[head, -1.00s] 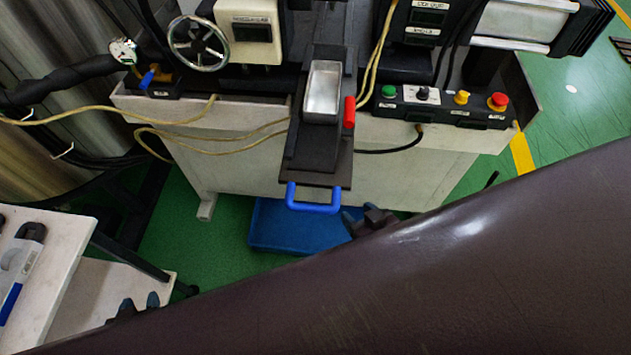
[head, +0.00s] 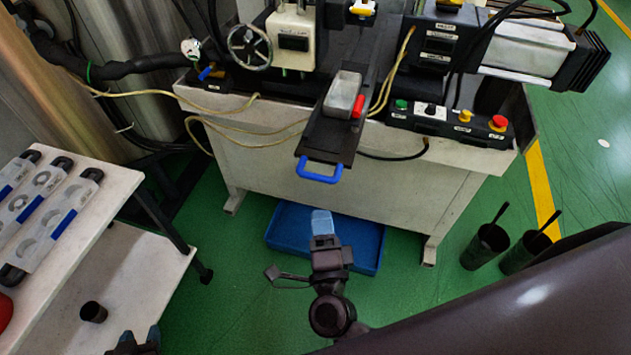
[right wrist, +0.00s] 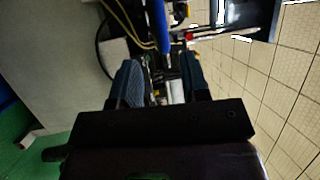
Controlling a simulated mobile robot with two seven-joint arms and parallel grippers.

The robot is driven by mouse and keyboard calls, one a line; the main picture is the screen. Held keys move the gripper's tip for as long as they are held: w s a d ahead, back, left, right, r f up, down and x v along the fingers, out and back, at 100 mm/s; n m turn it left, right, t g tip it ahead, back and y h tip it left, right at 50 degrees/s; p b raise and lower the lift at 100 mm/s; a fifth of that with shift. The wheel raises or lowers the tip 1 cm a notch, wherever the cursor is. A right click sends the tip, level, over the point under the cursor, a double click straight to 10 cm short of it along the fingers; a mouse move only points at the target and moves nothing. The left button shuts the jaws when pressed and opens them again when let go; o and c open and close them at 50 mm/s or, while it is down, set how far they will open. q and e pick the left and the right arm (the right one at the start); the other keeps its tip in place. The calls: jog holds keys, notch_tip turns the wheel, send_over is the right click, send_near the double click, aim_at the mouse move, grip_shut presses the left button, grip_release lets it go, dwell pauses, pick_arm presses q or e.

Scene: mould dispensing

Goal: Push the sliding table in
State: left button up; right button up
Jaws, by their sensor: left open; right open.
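The sliding table (head: 325,137) is a dark plate that juts out from the front of the white machine bench, with a blue handle (head: 320,177) at its near end. A metal mould (head: 343,92) with a red grip sits on it. My right gripper (head: 322,214) is open and empty, in front of the handle and apart from it in the head view. In the right wrist view the blue handle (right wrist: 161,25) shows as an upright bar beyond the gap between the open fingers (right wrist: 163,82). My left gripper (head: 138,338) is open at the bottom left edge, partly cut off.
A blue tray (head: 368,238) lies on the green floor below the bench. A control box (head: 450,117) with coloured buttons stands on the bench's right. Two dark cups (head: 484,248) stand at the right. A white trolley (head: 110,190) with cases fills the left.

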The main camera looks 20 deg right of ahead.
aim_at(316, 175)
jog(key=p+x, duration=0.1)
jog(key=x, duration=0.9)
jog(key=shift+w+r, duration=0.15)
jog(key=shift+r, duration=0.05)
pick_arm(q)
jog(key=shift+r, duration=0.8)
pick_arm(e)
jog(key=shift+w, duration=0.1)
pick_arm(q)
jog(key=shift+w+r, duration=0.1)
jog(key=shift+w, duration=0.05)
jog(key=shift+w+r, duration=0.15)
pick_arm(e)
grip_shut()
